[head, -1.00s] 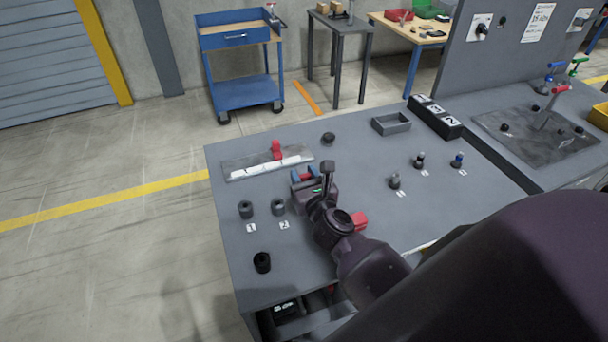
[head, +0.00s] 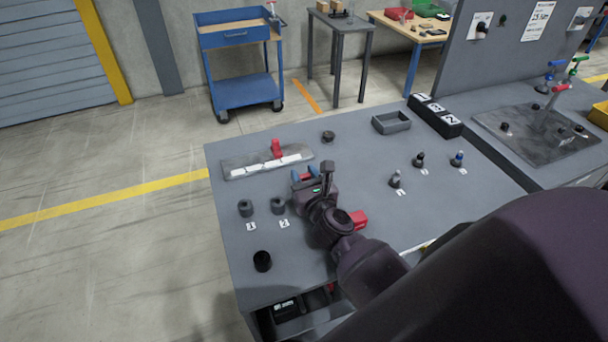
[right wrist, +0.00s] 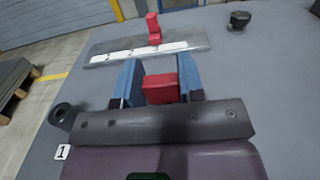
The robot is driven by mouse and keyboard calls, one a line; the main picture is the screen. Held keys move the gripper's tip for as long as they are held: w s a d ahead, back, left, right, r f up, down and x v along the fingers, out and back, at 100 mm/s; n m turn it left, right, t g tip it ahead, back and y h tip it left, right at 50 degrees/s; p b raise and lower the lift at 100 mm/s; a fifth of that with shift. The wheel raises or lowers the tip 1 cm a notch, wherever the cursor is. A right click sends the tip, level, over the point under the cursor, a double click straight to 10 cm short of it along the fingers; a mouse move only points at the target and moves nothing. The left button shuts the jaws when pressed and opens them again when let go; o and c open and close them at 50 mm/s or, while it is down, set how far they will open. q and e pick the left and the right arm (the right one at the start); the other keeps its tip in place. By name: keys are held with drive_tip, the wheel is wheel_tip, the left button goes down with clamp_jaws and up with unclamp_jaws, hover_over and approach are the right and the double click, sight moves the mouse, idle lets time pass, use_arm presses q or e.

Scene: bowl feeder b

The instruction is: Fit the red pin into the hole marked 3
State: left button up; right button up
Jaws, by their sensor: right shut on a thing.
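My right gripper (head: 304,177) is in the middle of the table, its blue fingers shut on a red block-like piece, probably the red pin (right wrist: 160,89). It is held on the near side of a flat grey plate (head: 235,172) with a row of white labels, apart from it. Another red upright piece (head: 277,148) stands on the plate, also seen in the right wrist view (right wrist: 153,28). The label numbers there are unreadable, and I cannot tell which hole is marked 3. The lower end of the held piece is hidden. My left gripper is not in view.
Black hollow cylinders (head: 246,208) (head: 278,206) with number tags stand left of my gripper; others stand nearer (head: 262,261) and behind (head: 328,137). A red block (head: 357,219) lies beside my wrist. Small pegs (head: 396,181), a grey tray (head: 391,123) and numbered black boxes (head: 436,116) are right.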

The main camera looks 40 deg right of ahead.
drive_tip(key=shift+f, duration=0.1)
idle(0.5)
drive_tip(key=shift+f, duration=0.15)
idle(0.6)
drive_tip(key=shift+f, duration=0.15)
idle(0.7)
drive_tip(key=shift+s+a+f, duration=0.1)
drive_tip(key=shift+s+f, duration=0.05)
drive_tip(key=shift+f, duration=0.25)
idle(0.3)
drive_tip(key=shift+r, duration=0.1)
idle(0.3)
drive_tip(key=shift+r, duration=0.2)
idle(0.4)
drive_tip(key=o, duration=1)
